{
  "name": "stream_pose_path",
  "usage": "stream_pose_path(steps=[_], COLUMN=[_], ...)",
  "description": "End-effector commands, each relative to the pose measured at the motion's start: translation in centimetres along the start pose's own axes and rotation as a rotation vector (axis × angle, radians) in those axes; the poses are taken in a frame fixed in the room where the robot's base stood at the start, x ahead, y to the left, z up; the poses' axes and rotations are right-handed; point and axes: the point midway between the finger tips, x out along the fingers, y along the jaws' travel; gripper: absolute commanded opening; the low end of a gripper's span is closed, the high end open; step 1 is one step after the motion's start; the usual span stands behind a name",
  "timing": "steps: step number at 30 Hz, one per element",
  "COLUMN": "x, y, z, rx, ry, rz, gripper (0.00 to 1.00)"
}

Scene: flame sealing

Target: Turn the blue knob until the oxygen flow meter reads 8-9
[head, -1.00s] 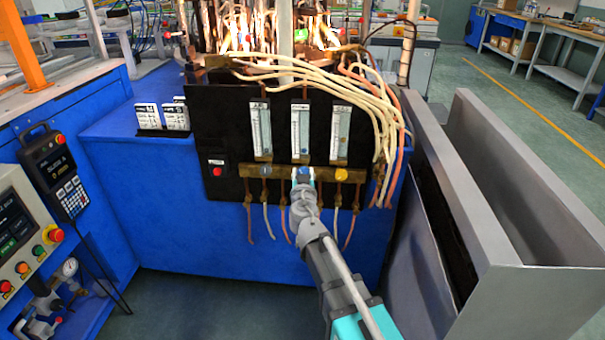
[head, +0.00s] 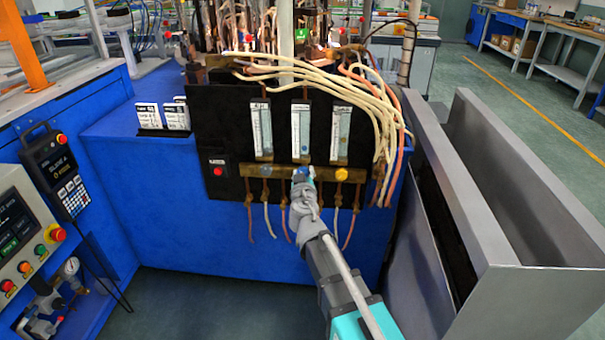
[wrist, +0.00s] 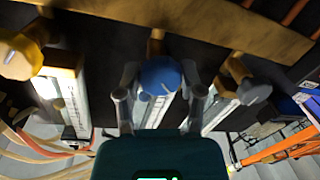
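The blue knob (wrist: 160,75) sits at the middle of the wrist view, on a brass bar; its white mark is tilted. My gripper (wrist: 161,78) has one finger on each side of it, and the fingertips appear to press on its sides. In the head view my gripper (head: 303,172) is at the middle of the brass bar (head: 283,171) and mostly covers the knob. Three flow meters stand above on the black panel: left (head: 262,130), middle (head: 300,131) and right (head: 340,135). Their labels, scales and float heights are too small to read.
A yellow knob (head: 342,174) sits right of my gripper and also shows in the wrist view (wrist: 20,55). A red button (head: 217,171) is left on the panel. Hoses (head: 380,100) hang at the right. A grey metal trough (head: 530,200) stands right of my arm.

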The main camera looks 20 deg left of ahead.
Motion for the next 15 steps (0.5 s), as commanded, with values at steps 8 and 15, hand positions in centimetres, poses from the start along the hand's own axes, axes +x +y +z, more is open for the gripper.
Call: stream_pose_path(steps=[8,15], x=[0.04,0.01], y=[-0.02,0.02], z=[-0.02,0.00], rx=[0.001,0.001], ry=[0.001,0.000], rz=[-0.001,0.000], gripper=[0.85,0.85])
